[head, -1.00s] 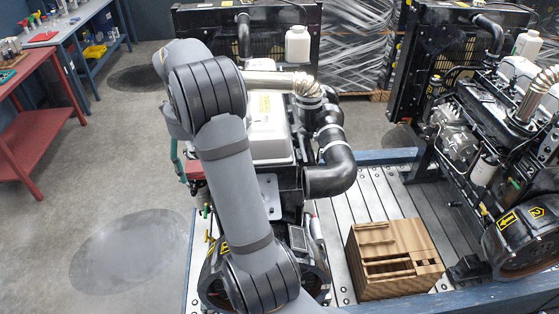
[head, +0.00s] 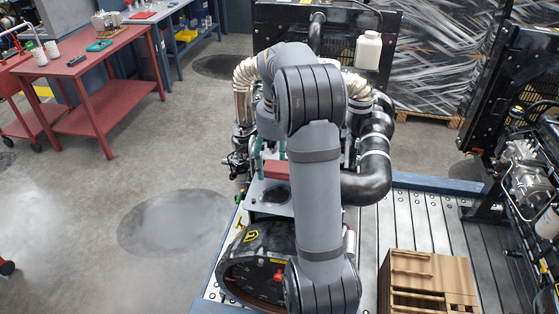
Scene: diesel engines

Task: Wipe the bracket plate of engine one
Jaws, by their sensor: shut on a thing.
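Engine one (head: 262,262) stands in the middle of the head view, with a yellow mark on its dark round housing. Its bracket plate (head: 268,201) is a flat grey plate with holes, partly hidden on the right by my arm. My gripper (head: 270,158) shows as green fingers just left of my arm, above the plate in the picture. It is shut on a red block (head: 275,170), which lies at the far edge of the plate as seen here. I cannot tell whether the block touches the plate.
Black hoses (head: 372,180) and a white bottle (head: 368,50) are on the engine's right and back. A wooden crate (head: 430,265) sits on the slatted platform at right. A second engine (head: 530,175) stands beyond. A red table (head: 85,65) is at back left; the floor between is clear.

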